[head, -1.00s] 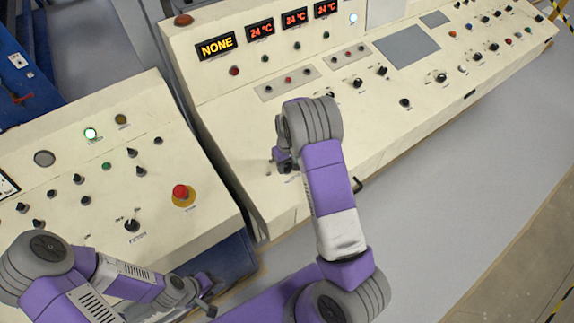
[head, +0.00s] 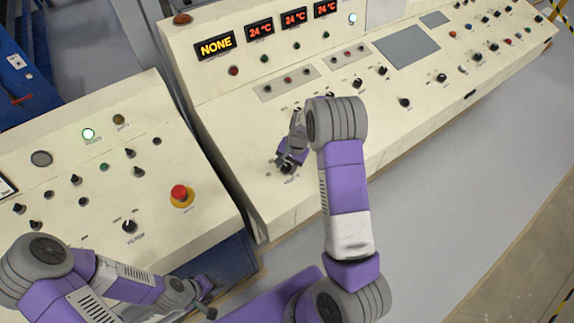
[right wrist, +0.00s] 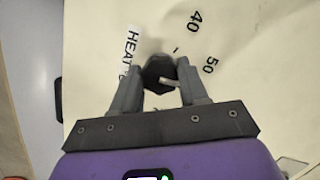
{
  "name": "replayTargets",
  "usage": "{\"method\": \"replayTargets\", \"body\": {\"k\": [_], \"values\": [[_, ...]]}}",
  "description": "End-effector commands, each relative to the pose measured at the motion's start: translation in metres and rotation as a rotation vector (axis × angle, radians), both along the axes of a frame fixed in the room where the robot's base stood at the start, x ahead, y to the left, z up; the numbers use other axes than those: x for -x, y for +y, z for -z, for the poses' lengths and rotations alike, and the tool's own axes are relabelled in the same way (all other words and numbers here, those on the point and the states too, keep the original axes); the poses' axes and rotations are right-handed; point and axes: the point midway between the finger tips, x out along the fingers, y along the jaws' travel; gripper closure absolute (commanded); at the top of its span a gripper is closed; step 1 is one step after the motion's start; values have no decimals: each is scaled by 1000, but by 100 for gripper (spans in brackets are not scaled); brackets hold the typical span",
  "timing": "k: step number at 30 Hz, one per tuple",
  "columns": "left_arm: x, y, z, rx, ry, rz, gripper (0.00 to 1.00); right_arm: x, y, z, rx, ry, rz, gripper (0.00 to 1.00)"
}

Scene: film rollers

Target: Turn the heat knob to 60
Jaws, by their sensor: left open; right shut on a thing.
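The heat knob (right wrist: 158,74) is dark, with a pale pointer line, on the cream console beside a partly covered "HEAT" label. My right gripper (right wrist: 162,78) is shut on it, one finger on each side; the pointer slants toward the right finger in the right wrist view. The scale marks "40" and "50" show above and to the right; no 60 mark is visible. In the head view my right gripper (head: 287,165) is at the console's near left part, and the knob is mostly covered. My left gripper (head: 207,309) is open and empty, low in front of the left console.
The display panel reads NONE (head: 215,46) and three times 24 °C (head: 293,19). Other knobs and buttons line the console to the right. The left console carries a red emergency button (head: 181,195) on yellow and several black knobs. Grey floor lies in front.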

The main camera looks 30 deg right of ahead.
Motion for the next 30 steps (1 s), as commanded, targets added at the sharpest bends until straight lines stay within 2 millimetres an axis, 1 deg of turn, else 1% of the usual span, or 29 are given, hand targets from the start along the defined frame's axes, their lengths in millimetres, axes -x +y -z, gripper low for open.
{"method": "replayTargets", "body": {"k": [6,15,22,30], "values": [[0,0,0,0,0,0,57,0,0,0,-45,3,192,87],[0,0,0,0,0,0,57,1,0,0,-91,7,389,87],[0,0,0,0,0,0,57,0,0,0,-109,8,470,87],[0,0,0,0,0,0,57,0,0,0,-116,8,499,87]]}}
